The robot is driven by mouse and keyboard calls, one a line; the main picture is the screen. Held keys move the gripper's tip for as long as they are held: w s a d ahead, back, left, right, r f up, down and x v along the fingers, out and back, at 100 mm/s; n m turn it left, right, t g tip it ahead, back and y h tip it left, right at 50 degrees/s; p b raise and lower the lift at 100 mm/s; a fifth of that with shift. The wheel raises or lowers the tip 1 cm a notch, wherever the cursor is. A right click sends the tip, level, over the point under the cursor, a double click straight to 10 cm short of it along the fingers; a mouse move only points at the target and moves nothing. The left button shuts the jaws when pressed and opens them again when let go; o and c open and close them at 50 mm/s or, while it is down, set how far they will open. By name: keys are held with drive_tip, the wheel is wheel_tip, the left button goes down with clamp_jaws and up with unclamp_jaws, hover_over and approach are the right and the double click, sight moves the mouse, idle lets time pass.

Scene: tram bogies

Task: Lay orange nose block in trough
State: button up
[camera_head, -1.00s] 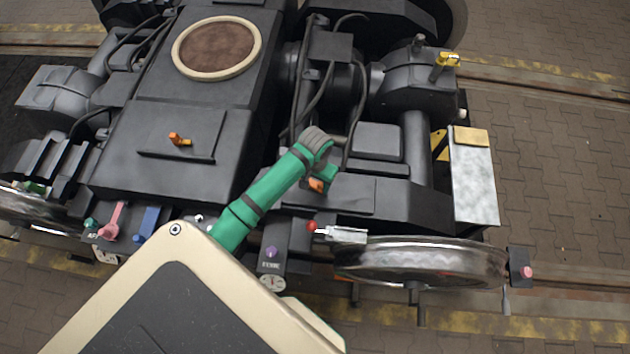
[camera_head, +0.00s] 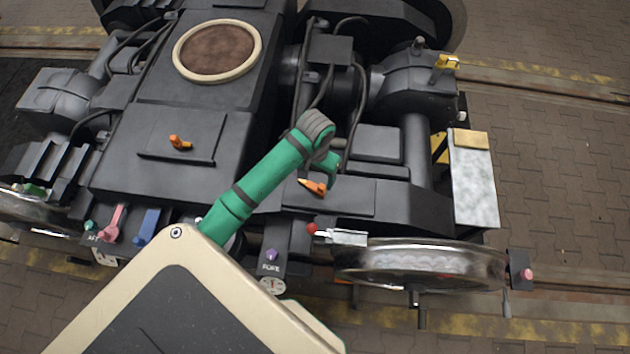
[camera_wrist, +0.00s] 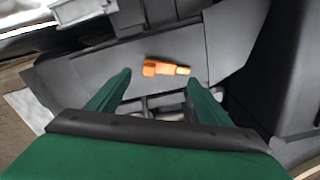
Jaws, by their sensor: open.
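An orange block (camera_head: 313,188) with one thick end and one narrower end lies on the dark bogie's flat grey top, just beside my gripper (camera_head: 329,178). In the wrist view the block (camera_wrist: 163,68) lies crosswise just beyond and between the two green fingertips of my gripper (camera_wrist: 158,80). The fingers are spread, and I see no grip on the block. A second orange piece (camera_head: 180,142) sits on a raised plate further left. I cannot make out a clear trough around the block.
A lever with a red knob (camera_head: 312,229) and a shiny wheel (camera_head: 420,262) stand near the front. Black cables (camera_head: 357,110) rise behind my gripper. A pale-topped box (camera_head: 474,180) stands at the right. The grey surface right of the block is clear.

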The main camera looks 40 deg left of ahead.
drive_tip(key=shift+r, duration=2.1)
